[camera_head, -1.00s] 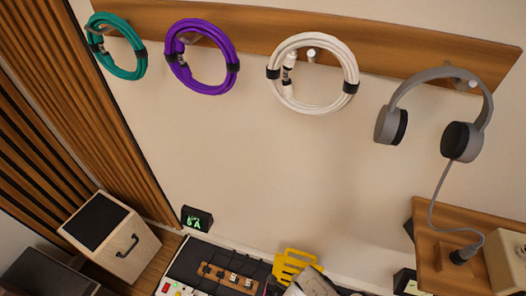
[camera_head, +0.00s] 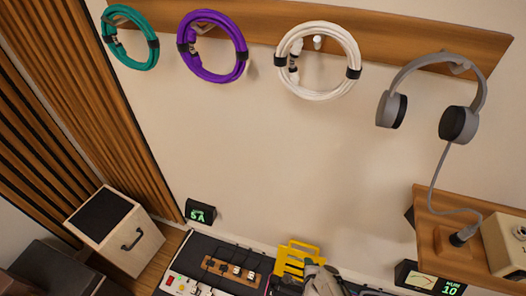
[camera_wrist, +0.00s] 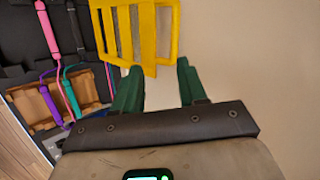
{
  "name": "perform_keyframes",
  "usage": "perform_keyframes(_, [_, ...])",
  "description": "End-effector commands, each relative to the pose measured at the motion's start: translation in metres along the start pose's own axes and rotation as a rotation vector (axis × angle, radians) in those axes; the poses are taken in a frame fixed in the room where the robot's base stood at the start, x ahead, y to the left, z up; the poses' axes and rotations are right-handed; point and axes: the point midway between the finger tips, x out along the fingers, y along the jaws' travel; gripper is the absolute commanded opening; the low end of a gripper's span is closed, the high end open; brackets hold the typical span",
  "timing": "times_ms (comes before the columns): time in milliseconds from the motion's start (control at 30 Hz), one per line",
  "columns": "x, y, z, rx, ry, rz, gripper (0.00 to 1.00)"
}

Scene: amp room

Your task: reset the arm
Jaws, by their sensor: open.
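My gripper (camera_wrist: 158,88) shows in the wrist view with its two green fingers apart and nothing between them. A yellow slotted rack (camera_wrist: 143,30) lies just beyond the fingertips; the left fingertip is close to its edge, and I cannot tell whether they touch. In the head view the yellow rack (camera_head: 294,258) stands at the bottom centre, with part of my arm (camera_head: 322,282) just right of it. The fingers are not clear in the head view.
Coiled teal (camera_head: 130,38), purple (camera_head: 213,46) and white (camera_head: 318,60) cables and grey headphones (camera_head: 432,98) hang on a wall rail. A wooden shelf (camera_head: 450,205) is at right. A speaker box (camera_head: 115,230) stands at left. The wall's middle is bare.

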Motion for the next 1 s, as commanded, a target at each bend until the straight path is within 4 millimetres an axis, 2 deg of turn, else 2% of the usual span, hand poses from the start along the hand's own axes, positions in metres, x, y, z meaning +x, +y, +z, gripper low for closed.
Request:
perform_keyframes(100, [0.004, -0.015, -0.011, -0.096, -0.059, -0.086, 0.42])
perform_keyframes(233, [-0.001, -0.033, -0.02, -0.262, -0.159, -0.188, 0.42])
perform_keyframes(333, [-0.013, -0.042, -0.023, -0.421, -0.251, -0.248, 0.42])
perform_keyframes(467, [-0.036, -0.043, -0.023, -0.635, -0.364, -0.278, 0.42])
perform_keyframes(767, [-0.113, -0.017, -0.036, -1.1, -0.554, -0.162, 0.42])
perform_keyframes(1000, [-0.199, 0.008, -0.067, -1.383, -0.595, 0.08, 0.42])
